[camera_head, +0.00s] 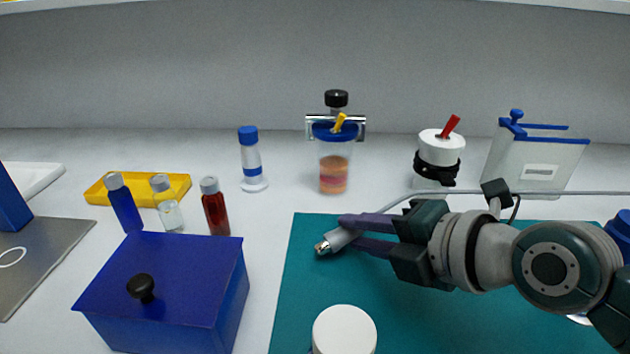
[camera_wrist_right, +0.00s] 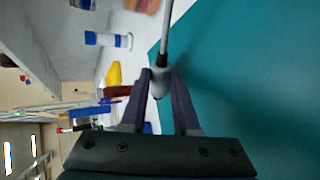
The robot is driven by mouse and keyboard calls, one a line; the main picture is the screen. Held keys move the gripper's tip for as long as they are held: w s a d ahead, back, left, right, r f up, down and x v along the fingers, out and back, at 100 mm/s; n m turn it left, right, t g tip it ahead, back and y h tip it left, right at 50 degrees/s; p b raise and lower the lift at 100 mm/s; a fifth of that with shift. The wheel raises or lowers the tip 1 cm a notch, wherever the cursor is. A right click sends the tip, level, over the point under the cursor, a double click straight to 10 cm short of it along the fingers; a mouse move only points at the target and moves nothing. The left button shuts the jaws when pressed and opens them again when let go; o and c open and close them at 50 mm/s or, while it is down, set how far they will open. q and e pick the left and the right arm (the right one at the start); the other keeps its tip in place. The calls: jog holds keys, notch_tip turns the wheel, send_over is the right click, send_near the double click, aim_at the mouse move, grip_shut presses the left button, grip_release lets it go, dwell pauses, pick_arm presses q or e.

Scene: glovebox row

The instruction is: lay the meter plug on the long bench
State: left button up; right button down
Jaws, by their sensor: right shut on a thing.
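The meter plug (camera_head: 338,240) is a light grey barrel with a metal tip and a grey cable at its back end. My right gripper (camera_head: 352,233) is shut on it, above the left part of the teal mat (camera_head: 300,300). Its tip points left and a little down. In the right wrist view the plug (camera_wrist_right: 160,82) sits between the two purple fingers, with its cable running up the picture. The long bench (camera_head: 270,215) is the white surface under the mat. Whether the plug touches the mat is hard to tell. My left gripper is not in view.
A blue box with a black knob (camera_head: 170,270) stands front left, and a white round lid (camera_head: 344,330) at the front. Several small bottles and a yellow tray (camera_head: 100,192) are behind the box. A blue-lidded cup (camera_head: 333,170) and a white-topped jar (camera_head: 440,150) stand behind the mat.

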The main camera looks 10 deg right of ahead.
jog(key=c, duration=0.6)
grip_release()
jog(key=shift+s+d+r, duration=0.2)
jog(key=shift+s+r, duration=0.05)
jog(key=shift+s, duration=0.05)
jog(key=p+v, duration=0.2)
jog(key=v, duration=0.7)
jog(key=shift+s, duration=0.1)
